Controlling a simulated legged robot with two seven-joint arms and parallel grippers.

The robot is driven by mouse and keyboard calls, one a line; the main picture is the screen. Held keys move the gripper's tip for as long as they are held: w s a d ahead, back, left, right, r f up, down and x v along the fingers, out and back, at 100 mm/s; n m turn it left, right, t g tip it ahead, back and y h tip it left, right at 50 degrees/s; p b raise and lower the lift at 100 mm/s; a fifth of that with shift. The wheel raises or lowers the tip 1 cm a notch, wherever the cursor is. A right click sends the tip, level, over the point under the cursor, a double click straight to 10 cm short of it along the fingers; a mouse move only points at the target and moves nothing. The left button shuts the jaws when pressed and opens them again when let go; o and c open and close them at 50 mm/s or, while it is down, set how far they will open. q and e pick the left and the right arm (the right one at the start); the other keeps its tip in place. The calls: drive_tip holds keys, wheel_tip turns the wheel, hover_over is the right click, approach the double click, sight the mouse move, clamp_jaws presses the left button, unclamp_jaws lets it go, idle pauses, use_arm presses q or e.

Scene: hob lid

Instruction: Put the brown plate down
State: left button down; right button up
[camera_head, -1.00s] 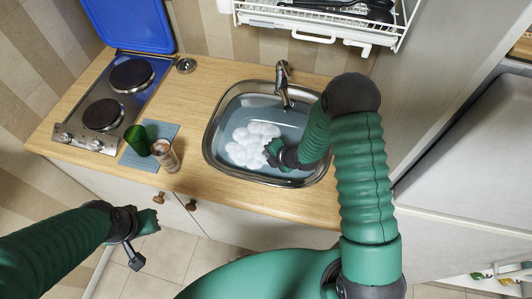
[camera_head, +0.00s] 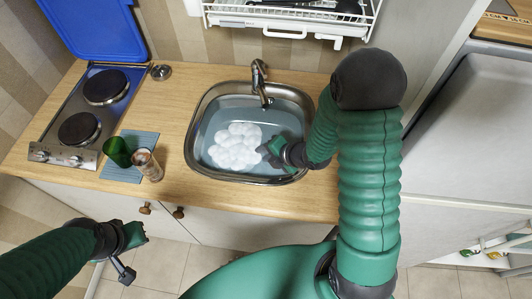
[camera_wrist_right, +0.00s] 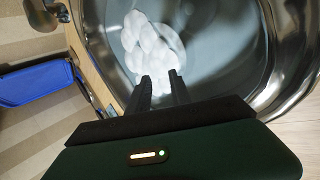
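No brown plate is visible in either view. My right gripper (camera_head: 266,152) is over the sink basin (camera_head: 201,112), at the right edge of the white foam (camera_head: 236,147). In the right wrist view its two fingers (camera_wrist_right: 160,84) stand apart with nothing visible between them, pointing at the foam (camera_wrist_right: 150,45). Anything under the foam is hidden. My left gripper (camera_head: 134,238) hangs in front of the counter at lower left, away from everything; its finger opening is not clear.
A green cup (camera_head: 118,152) and a clear glass (camera_head: 148,166) stand on a blue-grey cloth (camera_head: 118,173) left of the sink. The hob (camera_head: 62,103) with its blue lid (camera_head: 95,28) is further left. A tap (camera_head: 260,78) rises behind the basin. A white dish rack (camera_head: 290,22) hangs above.

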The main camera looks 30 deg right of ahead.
drive_tip(key=s+a+r+m+g+h, duration=0.1)
drive_tip(key=s+r+m, duration=0.3)
drive_tip(key=m, duration=0.7)
drive_tip(key=s+a+r+m+g+h, duration=0.1)
drive_tip(key=s+r+m+g, duration=0.3)
drive_tip(key=s+m, duration=0.4)
drive_tip(key=m+h, duration=0.1)
drive_tip(key=m, duration=0.3)
drive_tip(key=shift+s+a, duration=0.15)
drive_tip(key=shift+s, duration=0.25)
